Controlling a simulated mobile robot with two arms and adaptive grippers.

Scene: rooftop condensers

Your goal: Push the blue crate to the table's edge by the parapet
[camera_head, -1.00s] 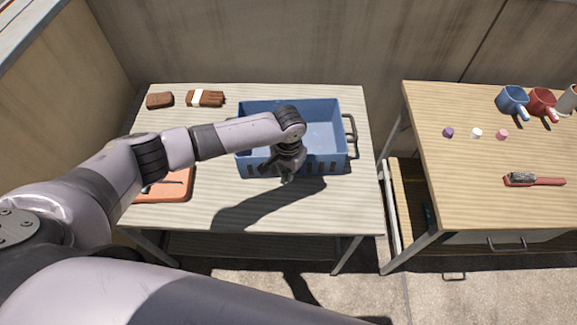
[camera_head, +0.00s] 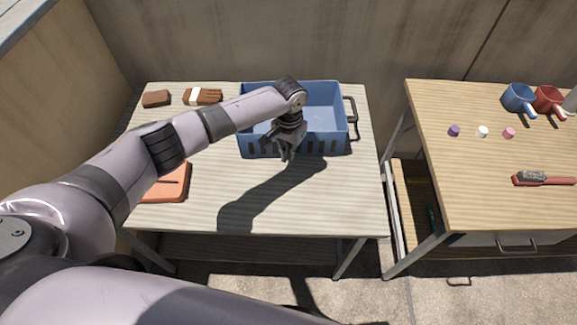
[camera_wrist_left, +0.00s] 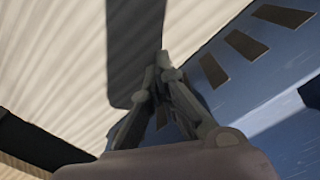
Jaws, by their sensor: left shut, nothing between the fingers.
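The blue crate (camera_head: 322,93) stands upright on the striped light table (camera_head: 190,222), its back side at or very near the table's far edge, beside the concrete parapet (camera_head: 300,35). It has slotted sides and a dark handle at its right end. My left gripper (camera_head: 287,156) is shut and empty, at the crate's front wall. In the left wrist view the shut fingers (camera_wrist_left: 163,60) are close against the slotted blue wall (camera_wrist_left: 235,75); exact contact is hard to tell. My right gripper is not in view.
A brown block (camera_head: 156,99) and a brown bundle with a white band (camera_head: 203,96) lie at the back left. An orange case (camera_head: 168,188) lies at the front left. The table's front middle is clear. A second table (camera_head: 470,190) with mugs stands right.

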